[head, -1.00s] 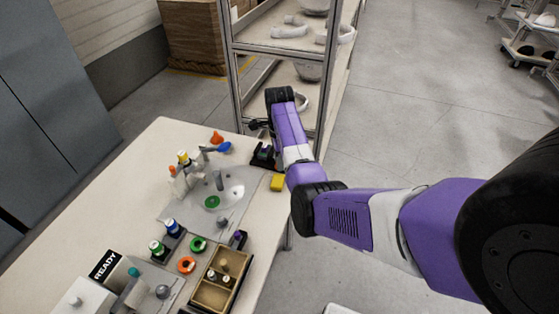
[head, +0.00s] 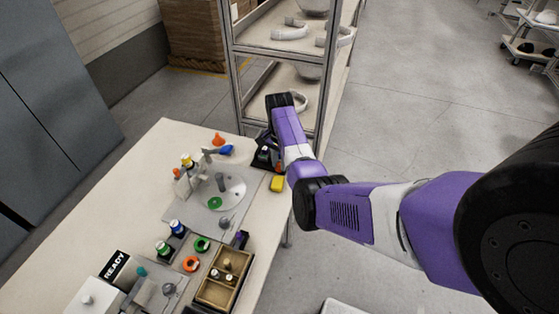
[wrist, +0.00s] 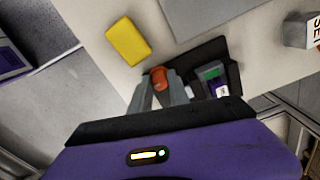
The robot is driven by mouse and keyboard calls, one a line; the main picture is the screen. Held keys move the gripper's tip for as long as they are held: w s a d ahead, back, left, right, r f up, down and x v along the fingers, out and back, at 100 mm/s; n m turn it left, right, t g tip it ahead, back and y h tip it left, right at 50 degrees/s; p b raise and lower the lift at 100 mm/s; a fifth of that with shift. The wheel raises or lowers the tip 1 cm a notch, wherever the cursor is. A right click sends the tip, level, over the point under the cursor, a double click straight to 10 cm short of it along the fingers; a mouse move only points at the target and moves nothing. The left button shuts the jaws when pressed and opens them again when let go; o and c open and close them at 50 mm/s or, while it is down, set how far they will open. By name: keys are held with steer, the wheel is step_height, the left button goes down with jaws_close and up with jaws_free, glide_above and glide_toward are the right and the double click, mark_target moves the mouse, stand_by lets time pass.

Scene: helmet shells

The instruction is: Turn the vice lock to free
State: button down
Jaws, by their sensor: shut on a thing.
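In the wrist view my gripper (wrist: 160,90) points at the bench edge, its two grey fingers closed on a small orange-red cylinder (wrist: 159,76). The cylinder is beside a black holder (wrist: 222,52) that carries a green and purple part (wrist: 211,72). In the head view the black holder (head: 263,156) is at the bench's far right edge, partly hidden by my arm. I cannot tell which part is the vice lock.
A yellow block (head: 277,184) lies near the bench's right edge, close to my arm. Bottles, coloured rings and a wooden tray (head: 206,297) take up the nearer bench. A shelf rack (head: 327,95) stands just behind.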

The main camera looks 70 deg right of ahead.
steer(key=n+p, duration=0.1)
steer(key=n, duration=0.3)
steer(key=shift+r+n, duration=0.1)
steer(key=shift+n, duration=0.2)
steer(key=shift+n+p, duration=0.4)
steer(key=shift+n, duration=1.6)
steer(key=c, duration=1.5)
jaws_free()
step_height(320, 180, up, 8)
steer(key=shift+f+b, duration=0.15)
steer(key=shift+b, duration=0.2)
